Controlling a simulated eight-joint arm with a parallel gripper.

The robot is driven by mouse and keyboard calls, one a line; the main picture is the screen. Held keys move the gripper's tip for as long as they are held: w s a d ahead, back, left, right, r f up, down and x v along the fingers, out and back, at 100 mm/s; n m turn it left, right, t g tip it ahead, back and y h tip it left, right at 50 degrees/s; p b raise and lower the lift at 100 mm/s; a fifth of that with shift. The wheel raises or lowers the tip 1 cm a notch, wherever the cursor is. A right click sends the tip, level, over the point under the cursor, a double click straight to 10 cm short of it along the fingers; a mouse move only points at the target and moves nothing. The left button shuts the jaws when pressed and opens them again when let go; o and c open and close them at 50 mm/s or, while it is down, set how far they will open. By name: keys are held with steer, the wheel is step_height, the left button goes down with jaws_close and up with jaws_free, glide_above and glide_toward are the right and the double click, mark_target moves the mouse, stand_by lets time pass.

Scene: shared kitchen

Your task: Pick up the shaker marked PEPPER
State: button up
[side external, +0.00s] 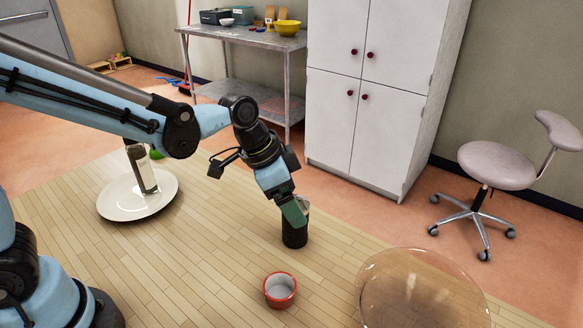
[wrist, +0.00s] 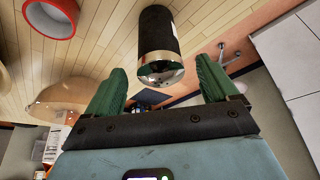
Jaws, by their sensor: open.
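A black cylindrical shaker with a shiny metal top (side external: 294,237) stands upright on the wooden table. No marking can be read on it, so I cannot tell whether it says PEPPER. It also shows in the wrist view (wrist: 158,32), its metal top toward my gripper. My gripper (side external: 298,211) points down at the shaker's top, with green fingers. In the wrist view my gripper (wrist: 161,68) is open, one finger to each side of the metal top, with gaps between. Whether the fingers reach down past the top is hard to tell.
A red bowl with a pale inside (side external: 280,289) stands close in front of the shaker. A large clear dome-like bowl (side external: 420,290) is at the right. A white plate (side external: 112,211) at the left holds a tall clear and dark object (side external: 147,178). The table between is clear.

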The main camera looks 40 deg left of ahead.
steer(key=shift+x, duration=2.8)
steer(key=shift+s, duration=0.1)
steer(key=shift+a, duration=0.1)
steer(key=c, duration=1.2)
